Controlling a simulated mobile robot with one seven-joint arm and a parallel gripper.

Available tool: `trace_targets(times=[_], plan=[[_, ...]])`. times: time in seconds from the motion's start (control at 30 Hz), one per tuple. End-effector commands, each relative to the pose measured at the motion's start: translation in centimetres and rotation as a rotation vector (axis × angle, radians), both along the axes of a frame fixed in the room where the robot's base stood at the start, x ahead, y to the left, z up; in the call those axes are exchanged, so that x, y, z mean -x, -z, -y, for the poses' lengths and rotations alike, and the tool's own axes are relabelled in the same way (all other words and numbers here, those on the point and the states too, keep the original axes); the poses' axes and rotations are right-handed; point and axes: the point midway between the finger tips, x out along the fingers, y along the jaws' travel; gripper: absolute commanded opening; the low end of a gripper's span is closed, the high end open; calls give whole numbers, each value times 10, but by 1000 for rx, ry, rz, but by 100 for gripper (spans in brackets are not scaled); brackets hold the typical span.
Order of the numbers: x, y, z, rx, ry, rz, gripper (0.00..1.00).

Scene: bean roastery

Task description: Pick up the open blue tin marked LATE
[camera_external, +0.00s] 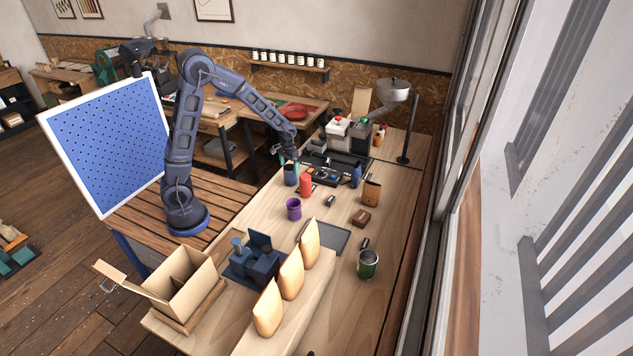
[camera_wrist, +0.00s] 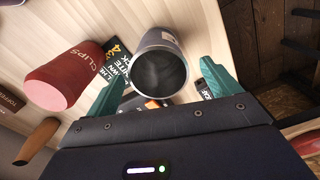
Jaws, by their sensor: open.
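An open blue-grey tin (camera_wrist: 163,40) shows in the wrist view with its dark inside facing the camera. Its marking cannot be read. It also shows in the external view as a dark blue tin (camera_external: 291,178) on the bench, next to a red tin. My gripper (camera_external: 288,160) is just above it. In the wrist view the teal fingers of my gripper (camera_wrist: 165,76) are apart, one to each side of the tin's mouth. Nothing is visibly held, and contact with the tin cannot be told.
The red tin marked CLIPS (camera_wrist: 64,80) stands close by, also seen in the external view (camera_external: 306,186). A purple tin (camera_external: 294,210), brown cup (camera_external: 372,190) and blue bottle (camera_external: 355,175) are near. Dark printed cards (camera_wrist: 117,56) lie by the tin.

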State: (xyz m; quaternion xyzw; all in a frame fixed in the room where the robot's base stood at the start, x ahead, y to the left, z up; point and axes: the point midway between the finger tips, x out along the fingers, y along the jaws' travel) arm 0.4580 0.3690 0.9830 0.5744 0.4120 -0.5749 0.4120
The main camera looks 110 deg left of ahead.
Motion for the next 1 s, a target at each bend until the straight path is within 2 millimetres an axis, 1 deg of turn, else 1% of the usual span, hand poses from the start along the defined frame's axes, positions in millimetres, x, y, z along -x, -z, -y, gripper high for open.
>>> trace_targets(times=[0.03,0.1,0.27,0.37,0.5,0.63,0.73,0.97,1.0], plan=[[0,7,0,2,0,-2,89],[0,12,0,1,0,0,89],[-1,20,0,1,1,0,89],[-1,31,0,2,1,-2,89],[-2,50,-1,3,2,-2,89],[-2,63,-1,2,1,-2,89],[-3,68,-1,0,1,0,89],[-3,69,-1,-1,2,0,89],[-3,69,-1,-1,2,0,83]])
